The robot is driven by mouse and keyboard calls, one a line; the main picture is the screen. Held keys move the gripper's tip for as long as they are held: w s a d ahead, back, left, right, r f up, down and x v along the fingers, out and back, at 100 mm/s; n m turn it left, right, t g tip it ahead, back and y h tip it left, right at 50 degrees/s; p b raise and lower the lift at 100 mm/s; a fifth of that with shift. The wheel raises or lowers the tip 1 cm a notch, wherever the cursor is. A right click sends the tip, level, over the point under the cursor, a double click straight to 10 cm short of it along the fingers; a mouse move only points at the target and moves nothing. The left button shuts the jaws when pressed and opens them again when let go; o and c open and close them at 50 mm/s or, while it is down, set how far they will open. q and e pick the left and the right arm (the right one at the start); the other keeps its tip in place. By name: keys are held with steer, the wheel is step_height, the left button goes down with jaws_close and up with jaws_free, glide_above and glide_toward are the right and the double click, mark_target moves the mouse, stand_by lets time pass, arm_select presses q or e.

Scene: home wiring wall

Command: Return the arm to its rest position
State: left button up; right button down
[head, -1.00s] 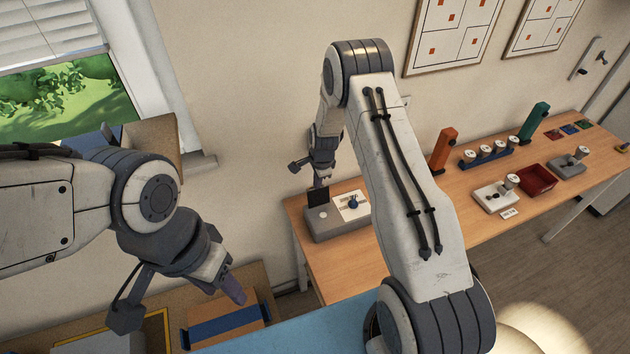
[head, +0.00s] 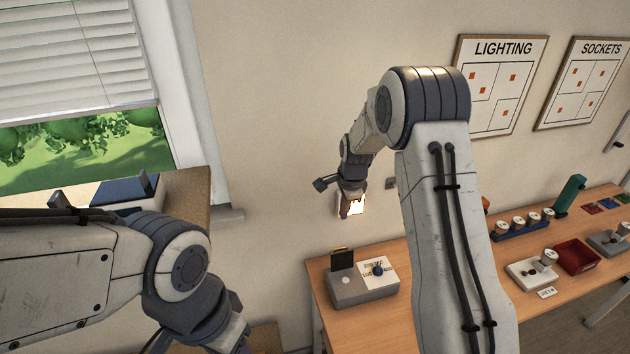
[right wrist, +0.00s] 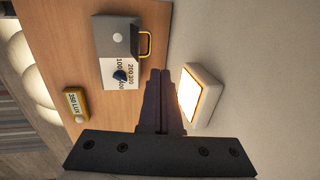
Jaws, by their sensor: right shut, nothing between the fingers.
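My right gripper (head: 350,208) is in front of the wall, above the left end of the wooden bench, with its fingers pointing down. In the right wrist view its two dark fingers (right wrist: 160,100) lie together, shut and empty. A glowing white wall panel (right wrist: 200,95) with an orange edge is right beside the fingertips; I cannot tell whether they touch it. In the head view the panel (head: 357,204) is partly hidden behind the gripper. My left arm comes in at the lower left, and its fingers are below the picture edge.
Wall boards hang above.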

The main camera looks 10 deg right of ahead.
steer(key=s+a+r+n+g+y+b, duration=0.1)
steer(key=s+a+r+n+b, duration=0.15)
steer(key=s+a+n, duration=0.55)
steer(key=s+a+r+n+b, duration=0.25)
steer(key=s+a+n, duration=0.25)
steer(key=s+a, duration=0.4)
steer(key=s+a+n+g+b, duration=0.1)
steer(key=s+a+n+b, duration=0.1)
steer(key=s+n, duration=1)
steer(key=s, duration=0.8)
steer(key=shift+f, duration=0.25)
